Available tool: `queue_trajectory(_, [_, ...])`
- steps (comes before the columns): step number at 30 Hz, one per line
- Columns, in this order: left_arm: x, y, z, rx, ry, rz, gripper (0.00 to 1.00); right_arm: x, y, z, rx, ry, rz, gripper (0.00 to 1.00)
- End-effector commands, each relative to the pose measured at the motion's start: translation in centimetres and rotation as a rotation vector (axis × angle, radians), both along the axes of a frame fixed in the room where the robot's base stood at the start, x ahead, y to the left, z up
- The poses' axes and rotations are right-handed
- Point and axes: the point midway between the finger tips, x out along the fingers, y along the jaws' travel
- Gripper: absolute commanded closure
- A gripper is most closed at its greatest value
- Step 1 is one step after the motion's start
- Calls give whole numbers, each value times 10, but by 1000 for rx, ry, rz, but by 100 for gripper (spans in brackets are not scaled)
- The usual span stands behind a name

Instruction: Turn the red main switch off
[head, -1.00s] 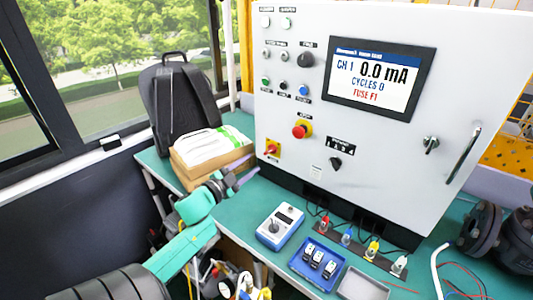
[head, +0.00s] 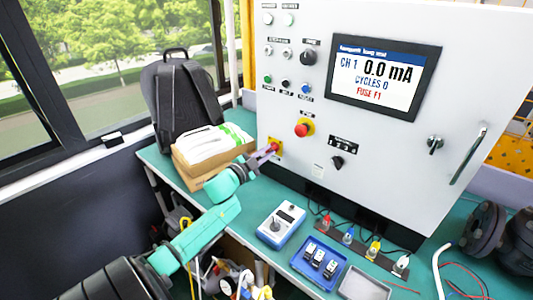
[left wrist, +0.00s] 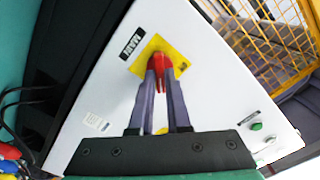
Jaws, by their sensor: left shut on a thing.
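The red main switch (left wrist: 158,62) sits on a yellow plate (left wrist: 140,65) beside a label reading MAIN in the left wrist view. In the head view the yellow plate (head: 277,142) shows at the lower left of the white cabinet (head: 400,160), and my gripper partly covers the switch. My left gripper (left wrist: 160,72) is shut on the red switch knob, with one finger on each side of it. It also shows in the head view (head: 270,149), reaching up to the panel from the left. My right gripper is not in view.
A cardboard box (head: 205,168) with white packets and a black backpack (head: 180,105) stand left of the left gripper. A blue meter (head: 281,225) and a blue tray (head: 318,262) lie on the green bench. A red mushroom button (head: 303,129) is right of the switch.

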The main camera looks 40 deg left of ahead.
Motion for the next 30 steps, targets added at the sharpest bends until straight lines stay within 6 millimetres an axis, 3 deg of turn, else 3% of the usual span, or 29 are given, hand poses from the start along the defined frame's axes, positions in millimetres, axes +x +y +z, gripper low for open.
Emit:
queue_trajectory(14, [0,-1,3,-157,-3,-1,100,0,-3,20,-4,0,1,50])
queue_trajectory(30, [0,1,4,-646,-13,0,100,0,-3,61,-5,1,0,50])
